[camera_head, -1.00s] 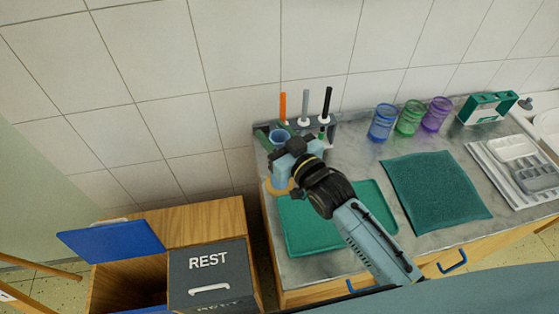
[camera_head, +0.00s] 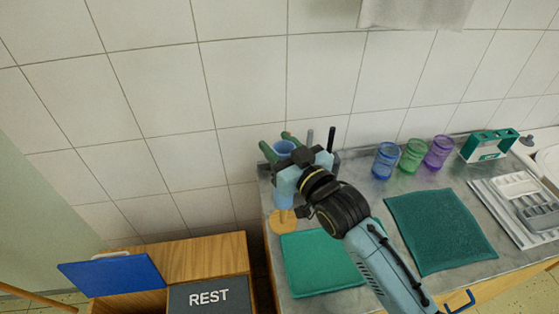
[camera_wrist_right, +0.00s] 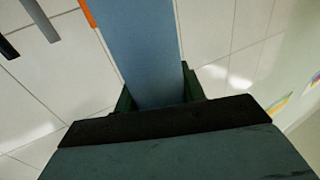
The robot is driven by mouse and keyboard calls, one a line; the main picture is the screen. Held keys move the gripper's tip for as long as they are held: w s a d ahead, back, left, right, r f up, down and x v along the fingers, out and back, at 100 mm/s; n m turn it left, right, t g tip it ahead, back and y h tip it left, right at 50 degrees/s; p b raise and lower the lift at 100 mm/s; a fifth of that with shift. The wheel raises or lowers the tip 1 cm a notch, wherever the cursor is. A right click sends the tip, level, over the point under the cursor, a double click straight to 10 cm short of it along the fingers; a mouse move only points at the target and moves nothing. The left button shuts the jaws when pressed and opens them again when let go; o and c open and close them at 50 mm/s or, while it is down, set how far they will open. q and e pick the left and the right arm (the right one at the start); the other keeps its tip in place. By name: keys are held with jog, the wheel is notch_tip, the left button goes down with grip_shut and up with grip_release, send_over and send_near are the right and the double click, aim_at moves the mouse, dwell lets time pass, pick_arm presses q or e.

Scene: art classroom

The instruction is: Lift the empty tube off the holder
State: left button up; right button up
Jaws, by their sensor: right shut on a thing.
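The blue tube (camera_head: 284,193) stands roughly upright between the green fingers of my right gripper (camera_head: 279,145). Its round open rim shows above the fingers. My right gripper is shut on the tube, which also fills the middle of the right wrist view (camera_wrist_right: 143,50). The holder's round wooden base (camera_head: 285,224) shows on the counter below the tube. The tube's lower end appears above this base; I cannot tell whether a peg is still inside it. My left gripper is not in view.
Dark and grey upright sticks (camera_head: 331,138) stand close behind my gripper, by the tiled wall. Blue, green and purple cups (camera_head: 413,156) are to the right. Green mats (camera_head: 320,266) lie on the counter. A wooden cabinet with a raised blue lid (camera_head: 113,275) is at lower left.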

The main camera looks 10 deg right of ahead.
notch_tip(320, 180, up, 10)
jog(key=p, duration=0.1)
jog(key=shift+f+p, duration=0.25)
jog(key=shift+p, duration=0.1)
jog(key=shift+f, duration=0.1)
